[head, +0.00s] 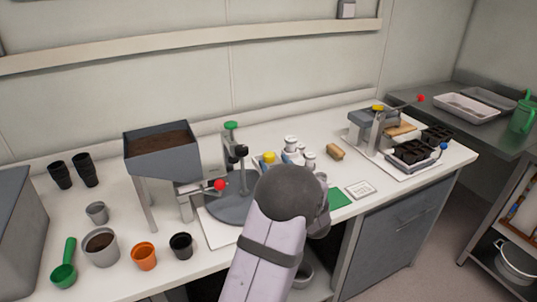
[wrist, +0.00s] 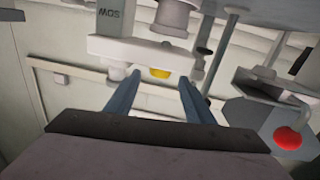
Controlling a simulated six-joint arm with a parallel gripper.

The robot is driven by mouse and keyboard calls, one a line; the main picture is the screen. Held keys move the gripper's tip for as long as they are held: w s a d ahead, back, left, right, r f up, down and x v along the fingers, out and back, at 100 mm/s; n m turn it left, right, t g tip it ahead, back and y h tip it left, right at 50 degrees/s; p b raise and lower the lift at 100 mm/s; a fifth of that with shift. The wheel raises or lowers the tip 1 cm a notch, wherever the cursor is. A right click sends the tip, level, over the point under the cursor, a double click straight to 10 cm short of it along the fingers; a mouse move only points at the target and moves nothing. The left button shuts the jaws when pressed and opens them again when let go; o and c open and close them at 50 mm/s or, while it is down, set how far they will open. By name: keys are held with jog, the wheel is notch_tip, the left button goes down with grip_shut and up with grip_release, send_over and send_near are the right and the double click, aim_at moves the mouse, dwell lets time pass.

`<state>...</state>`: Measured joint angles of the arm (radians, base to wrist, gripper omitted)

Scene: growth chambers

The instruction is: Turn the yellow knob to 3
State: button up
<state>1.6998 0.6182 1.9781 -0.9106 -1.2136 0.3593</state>
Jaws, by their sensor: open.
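A small yellow knob (head: 269,157) shows on a white unit at the middle of the bench, just beyond my arm. In the wrist view, which looks upside down, a yellow knob (wrist: 160,73) sits on a white housing with lettering like "SOW". My gripper (wrist: 160,79) is open, with its two blue fingers apart and the knob appearing between their tips. I see no contact, and the remaining distance is hard to judge. The knob's markings and pointer are not readable. In the head view my arm hides the gripper.
A grey hopper of soil (head: 162,150) and a red-ball lever (head: 219,185) stand left of my arm; the red ball (wrist: 287,138) also shows in the wrist view. A press with another yellow top (head: 377,108) stands right. Pots (head: 144,256) crowd the front left.

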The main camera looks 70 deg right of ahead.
aim_at(268, 154)
jog(key=shift+p+x, duration=0.75)
jog(key=shift+x, duration=2.15)
jog(key=c, duration=1.1)
